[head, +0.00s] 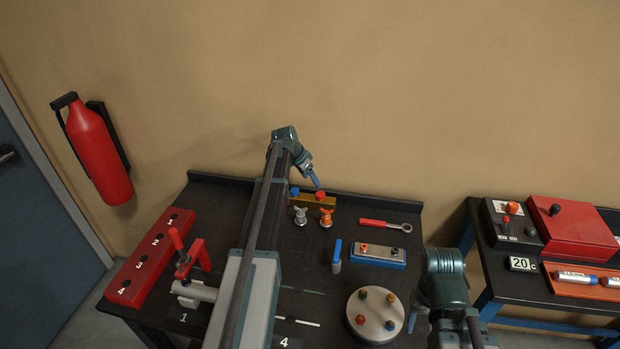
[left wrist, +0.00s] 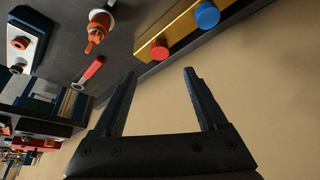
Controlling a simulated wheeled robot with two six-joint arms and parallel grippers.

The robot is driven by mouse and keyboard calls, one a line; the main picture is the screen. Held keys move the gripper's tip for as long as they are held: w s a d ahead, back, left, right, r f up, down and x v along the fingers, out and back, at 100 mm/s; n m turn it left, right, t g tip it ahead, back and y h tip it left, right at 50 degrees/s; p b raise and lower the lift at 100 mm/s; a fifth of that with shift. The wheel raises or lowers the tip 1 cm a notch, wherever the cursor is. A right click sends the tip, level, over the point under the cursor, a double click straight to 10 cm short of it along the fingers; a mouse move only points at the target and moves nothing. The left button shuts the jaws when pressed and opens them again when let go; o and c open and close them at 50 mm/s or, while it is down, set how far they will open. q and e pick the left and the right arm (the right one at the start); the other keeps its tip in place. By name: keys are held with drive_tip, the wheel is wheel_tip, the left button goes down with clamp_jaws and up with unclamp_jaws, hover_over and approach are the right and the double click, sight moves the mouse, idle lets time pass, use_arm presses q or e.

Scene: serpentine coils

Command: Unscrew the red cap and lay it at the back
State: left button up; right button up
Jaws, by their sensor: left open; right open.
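A red cap (head: 320,195) sits on a brass block (head: 332,200) at the back of the dark table, to the right of a blue cap (head: 295,191). My left gripper (head: 315,181) is open and empty, just above and behind the red cap. In the left wrist view the red cap (left wrist: 160,49) shows between and just beyond the two open fingertips (left wrist: 159,72), apart from them. The blue cap (left wrist: 207,14) is beside it on the brass block (left wrist: 184,27). My right gripper (head: 413,316) is low at the right front of the table, partly hidden by its arm.
Two small valves, one grey (head: 301,215) and one orange (head: 326,217), stand before the block. A red-handled wrench (head: 378,223) lies to the right. A round disc with knobs (head: 374,314) is in front. A low edge (head: 380,201) runs along the table's back.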

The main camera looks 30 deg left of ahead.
sight(320, 194)
use_arm(q)
drive_tip(key=b+x, duration=0.9)
drive_tip(key=x, duration=0.1)
drive_tip(key=shift+a, duration=0.1)
use_arm(e)
wheel_tip(320, 194, down, 9)
drive_tip(key=shift+r, duration=0.1)
use_arm(q)
drive_tip(key=shift+s+r, duration=0.1)
drive_tip(key=shift+c, duration=0.2)
clamp_jaws()
